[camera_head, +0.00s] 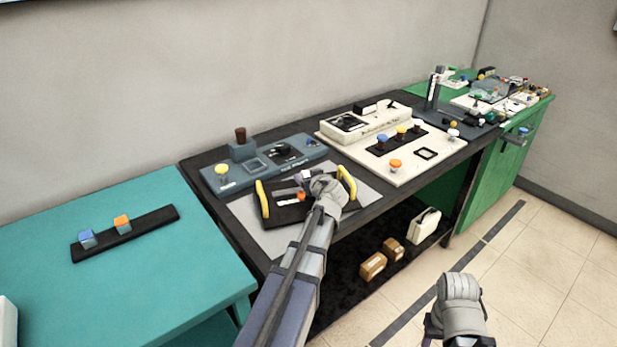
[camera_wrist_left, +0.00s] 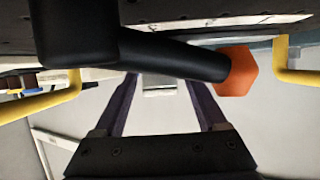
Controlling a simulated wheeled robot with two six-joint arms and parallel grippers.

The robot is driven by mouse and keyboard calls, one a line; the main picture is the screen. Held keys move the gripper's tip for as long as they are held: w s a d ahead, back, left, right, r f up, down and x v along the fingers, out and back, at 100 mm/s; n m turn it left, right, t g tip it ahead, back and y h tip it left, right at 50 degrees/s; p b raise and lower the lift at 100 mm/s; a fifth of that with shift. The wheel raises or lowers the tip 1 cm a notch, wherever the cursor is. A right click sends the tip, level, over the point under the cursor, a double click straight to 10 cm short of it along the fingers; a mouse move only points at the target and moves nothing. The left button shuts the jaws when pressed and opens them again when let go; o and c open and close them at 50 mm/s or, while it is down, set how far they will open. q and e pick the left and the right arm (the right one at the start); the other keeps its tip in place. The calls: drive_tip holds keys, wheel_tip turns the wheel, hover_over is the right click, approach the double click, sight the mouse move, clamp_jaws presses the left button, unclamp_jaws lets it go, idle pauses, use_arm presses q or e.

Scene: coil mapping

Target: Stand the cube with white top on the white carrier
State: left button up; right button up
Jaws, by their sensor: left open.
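A black tray (camera_head: 283,215) with two yellow handles lies on a grey mat on the dark bench. My left gripper (camera_head: 308,185) is open over its right part. A small pale block (camera_head: 304,175) beside the gripper may be the cube with white top; most of it is hidden. In the left wrist view a pale block (camera_wrist_left: 160,88) shows between the open fingers (camera_wrist_left: 162,95), apart from both. A white strip (camera_head: 288,202) lies on the tray; I cannot tell if it is the white carrier. My right gripper (camera_head: 456,320) hangs low at the right, its fingers mostly hidden.
An orange knob (camera_wrist_left: 236,71) on a black lever sits close to the left fingers. Control panels (camera_head: 265,163) line the bench behind the tray.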

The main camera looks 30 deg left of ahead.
use_arm(q)
drive_tip(key=p+v, duration=0.4)
drive_tip(key=v, duration=0.8)
drive_tip(key=shift+r, duration=0.1)
drive_tip(key=s+d+f, duration=0.1)
drive_tip(key=d, duration=0.1)
drive_tip(key=s+d+f+m+g+h, duration=0.1)
drive_tip(key=d+f, duration=0.1)
drive_tip(key=s+d+f+m+g+h, duration=0.1)
drive_tip(key=d+f, duration=0.1)
drive_tip(key=d, duration=0.1)
drive_tip(key=s+d+f+m+g+h, duration=0.3)
drive_tip(key=s+d, duration=0.5)
drive_tip(key=d, duration=0.3)
drive_tip(key=s+d+f+m+g+h, duration=0.3)
drive_tip(key=s+d+m, duration=0.5)
drive_tip(key=d, duration=0.3)
wheel_tip(320, 180, down, 2)
drive_tip(key=shift+s+f+g+h, duration=0.25)
drive_tip(key=shift+s+g, duration=0.2)
drive_tip(key=shift+g, duration=0.25)
wheel_tip(320, 180, up, 9)
drive_tip(key=p, duration=0.9)
drive_tip(key=shift+f, duration=0.2)
